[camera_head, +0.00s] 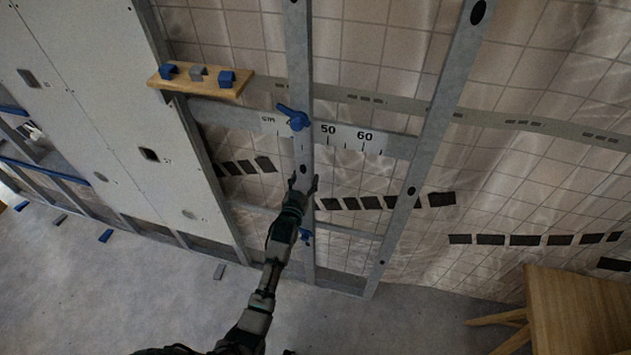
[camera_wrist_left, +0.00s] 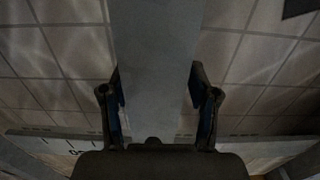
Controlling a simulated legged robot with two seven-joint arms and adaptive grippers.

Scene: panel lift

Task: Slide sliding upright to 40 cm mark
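The sliding upright (camera_head: 302,75) is a grey metal stud standing between the panelled wall and another grey stud. My left gripper (camera_head: 303,184) has one finger on each side of the upright, below the rail. In the left wrist view its fingers (camera_wrist_left: 158,95) lie close along both edges; contact is unclear. My right gripper is out of view.
A wooden shelf (camera_head: 240,88) with two blue blocks and one grey block is left of the upright. A fixed-looking stud (camera_head: 425,150) stands to the right. A wooden stool or table (camera_head: 575,305) is at lower right. The floor (camera_head: 130,300) at left has a few small pieces.

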